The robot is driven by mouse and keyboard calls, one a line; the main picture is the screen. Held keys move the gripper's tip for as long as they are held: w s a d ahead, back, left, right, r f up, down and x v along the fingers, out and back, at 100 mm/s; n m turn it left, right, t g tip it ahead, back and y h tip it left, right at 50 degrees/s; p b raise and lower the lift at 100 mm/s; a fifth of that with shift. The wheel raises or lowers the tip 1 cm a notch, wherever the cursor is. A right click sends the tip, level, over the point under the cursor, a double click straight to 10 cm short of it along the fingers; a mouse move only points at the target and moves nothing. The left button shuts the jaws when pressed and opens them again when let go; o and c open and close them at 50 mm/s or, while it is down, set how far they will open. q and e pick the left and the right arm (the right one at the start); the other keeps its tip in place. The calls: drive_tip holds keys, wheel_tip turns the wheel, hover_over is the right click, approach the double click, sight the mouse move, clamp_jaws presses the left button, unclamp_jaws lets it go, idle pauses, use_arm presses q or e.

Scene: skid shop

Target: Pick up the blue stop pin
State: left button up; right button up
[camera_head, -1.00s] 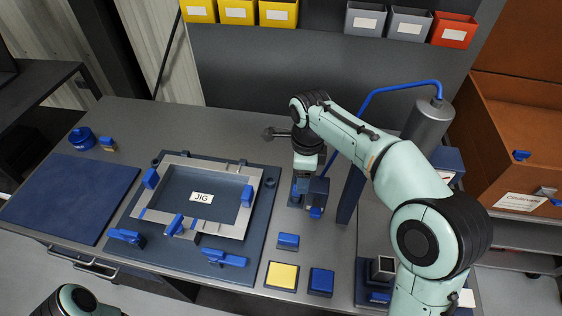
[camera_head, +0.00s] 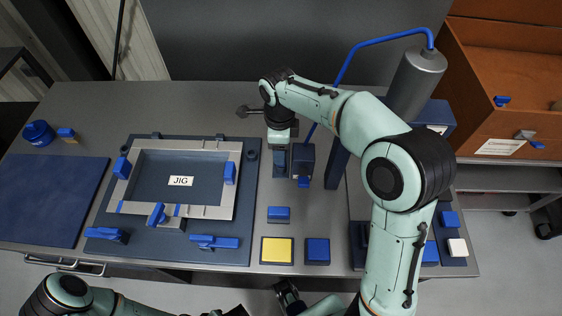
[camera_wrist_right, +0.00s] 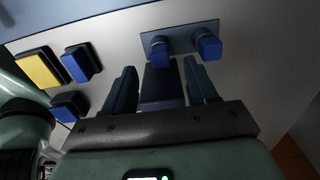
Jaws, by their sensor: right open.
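Two small bright-blue pin-like pieces, one left (camera_wrist_right: 160,50) and one right (camera_wrist_right: 208,47), stand on a blue-grey plate (camera_wrist_right: 180,30) in the right wrist view. I cannot tell which is the stop pin. My right gripper (camera_wrist_right: 160,85) is open, its two dark fingers apart. A dark navy block shows between the fingers; contact with it cannot be told. In the head view the right gripper (camera_head: 280,163) points down beside a dark block (camera_head: 305,157) with a bright-blue piece (camera_head: 303,182) at its near side. My left arm lies along the bottom edge; its gripper is unclear.
The jig (camera_head: 235,195) with blue clamps lies to the left. A yellow block (camera_head: 277,258) and blue blocks (camera_head: 317,251) (camera_head: 279,214) sit near the front edge. A grey cylinder with a blue pipe (camera_head: 415,80) stands at right. An orange cabinet (camera_head: 500,60) is beyond.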

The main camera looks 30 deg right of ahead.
drive_tip(key=f, duration=0.4)
drive_tip(key=shift+s+d+f, duration=0.1)
drive_tip(key=shift+s+d, duration=0.05)
drive_tip(key=shift+d, duration=0.05)
clamp_jaws()
